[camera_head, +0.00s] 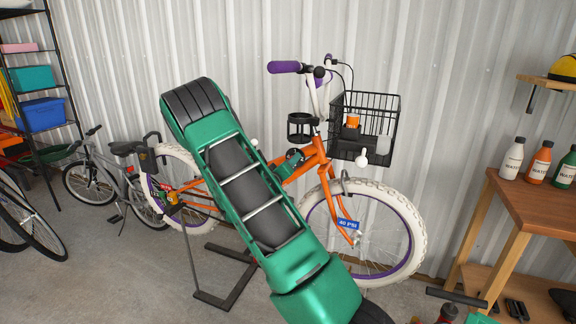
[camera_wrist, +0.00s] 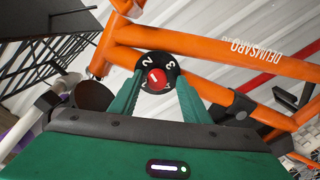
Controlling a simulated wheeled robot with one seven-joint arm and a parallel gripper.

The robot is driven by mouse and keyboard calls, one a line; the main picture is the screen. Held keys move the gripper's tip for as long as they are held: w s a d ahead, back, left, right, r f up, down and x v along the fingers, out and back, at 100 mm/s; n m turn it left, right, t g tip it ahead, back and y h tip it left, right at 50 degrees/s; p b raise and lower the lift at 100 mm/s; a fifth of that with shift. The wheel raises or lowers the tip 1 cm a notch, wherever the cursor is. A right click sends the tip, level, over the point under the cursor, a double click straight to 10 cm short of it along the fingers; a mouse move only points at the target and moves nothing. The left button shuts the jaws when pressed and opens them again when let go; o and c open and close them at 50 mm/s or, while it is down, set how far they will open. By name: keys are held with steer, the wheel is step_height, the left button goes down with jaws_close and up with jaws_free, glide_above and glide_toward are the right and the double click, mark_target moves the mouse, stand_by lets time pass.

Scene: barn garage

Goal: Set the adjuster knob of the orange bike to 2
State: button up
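The orange bike (camera_head: 331,200) stands against the wall, with white tires and a black front basket. In the wrist view, its orange frame tubes (camera_wrist: 215,45) cross the upper part. The adjuster is a black dial with a red knob (camera_wrist: 157,80). White numbers 2, at upper left, and 3, at upper right, show on it; a small pale mark on the knob appears to point up and slightly left. My gripper (camera_wrist: 158,82) has its green fingers apart, one on each side of the red knob, with small gaps visible. In the head view my arm hides much of the frame.
A wooden table (camera_head: 535,205) with several bottles stands at right. A grey bike (camera_head: 105,178) and a shelf rack (camera_head: 45,75) are at left. A black floor stand (camera_head: 225,290) is under the orange bike. The basket (camera_head: 365,115) holds small items.

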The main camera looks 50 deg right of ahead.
steer(key=v, duration=1)
steer(key=shift+a, duration=0.4)
steer(key=shift+s, duration=0.1)
